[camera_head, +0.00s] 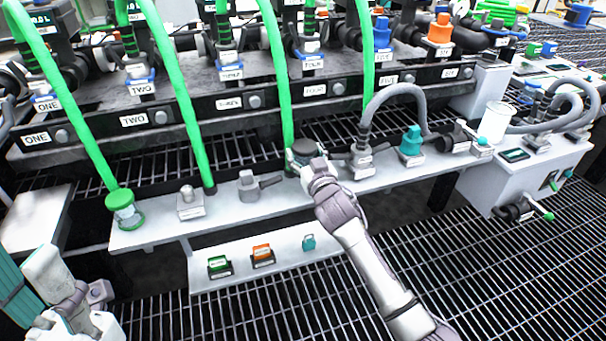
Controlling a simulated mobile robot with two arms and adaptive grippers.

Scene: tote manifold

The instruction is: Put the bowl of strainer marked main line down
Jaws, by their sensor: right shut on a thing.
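My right gripper (303,162) reaches over the white shelf (232,211) at its middle. It is shut on a dark, round-topped part (305,146) at the shelf's back edge. The gripper hides the part's lower side, so I cannot tell whether it rests on the shelf or whether it is the strainer bowl. No label reading main line can be made out. A pale, clear-looking cup (494,123) stands upright at the right. A green-capped clear jar (123,208) stands at the shelf's left end. My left gripper (88,302) is low at the left, its fingers unclear.
Green hoses (185,100) come down across the numbered manifold (190,112) behind the shelf. A grey hose (395,92) arches right of my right gripper, beside a teal knob (411,140). A lower white panel (285,262) carries small switches. Open grating (520,270) lies in front.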

